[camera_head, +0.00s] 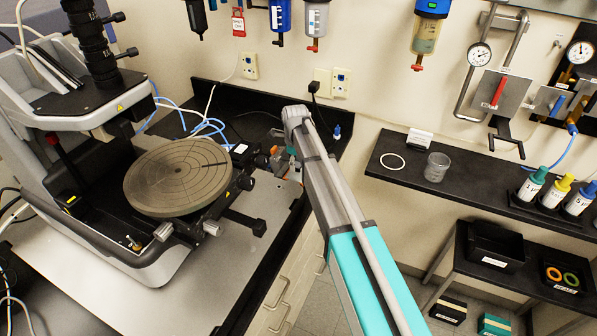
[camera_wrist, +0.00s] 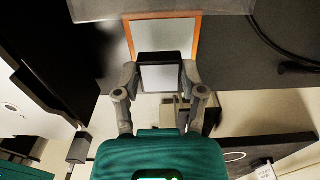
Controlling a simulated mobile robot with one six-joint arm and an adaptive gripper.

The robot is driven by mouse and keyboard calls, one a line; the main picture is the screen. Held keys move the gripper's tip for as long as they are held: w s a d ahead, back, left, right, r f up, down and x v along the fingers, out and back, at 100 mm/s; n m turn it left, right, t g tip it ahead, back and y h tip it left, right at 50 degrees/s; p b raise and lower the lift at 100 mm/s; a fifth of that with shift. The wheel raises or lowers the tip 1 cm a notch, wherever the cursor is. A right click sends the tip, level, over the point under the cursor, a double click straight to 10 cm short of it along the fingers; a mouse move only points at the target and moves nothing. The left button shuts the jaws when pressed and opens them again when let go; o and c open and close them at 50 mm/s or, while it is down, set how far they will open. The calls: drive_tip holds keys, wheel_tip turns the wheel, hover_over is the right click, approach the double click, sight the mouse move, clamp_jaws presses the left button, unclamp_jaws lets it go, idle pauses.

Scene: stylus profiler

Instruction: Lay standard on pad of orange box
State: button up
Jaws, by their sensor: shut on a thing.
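In the wrist view my gripper (camera_wrist: 160,77) is shut on the standard (camera_wrist: 161,78), a small square plate with a dark edge and a pale grey face. Beyond it in that view lies the orange box (camera_wrist: 198,36), a square orange rim around a grey pad (camera_wrist: 165,36). The standard overlaps the near edge of the box in the picture; I cannot tell whether they touch. In the head view my arm hides most of this spot, and my gripper (camera_head: 287,160) shows only partly, over the dark bench top beside the profiler.
The stylus profiler with its round stage (camera_head: 178,176) stands left of my gripper. A black shelf (camera_head: 400,190) at right holds a glass beaker (camera_head: 436,167) and several capped bottles. Cables lie on the bench behind the stage. A wall socket (camera_head: 340,82) is behind.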

sight(296, 174)
drive_tip(key=shift+f+b, duration=1.25)
drive_tip(key=shift+f, duration=0.35)
drive_tip(key=shift+f, duration=0.15)
drive_tip(key=o, duration=1)
drive_tip(key=shift+r, duration=0.2)
wheel_tip(296, 174, up, 12)
drive_tip(key=p, duration=1.2)
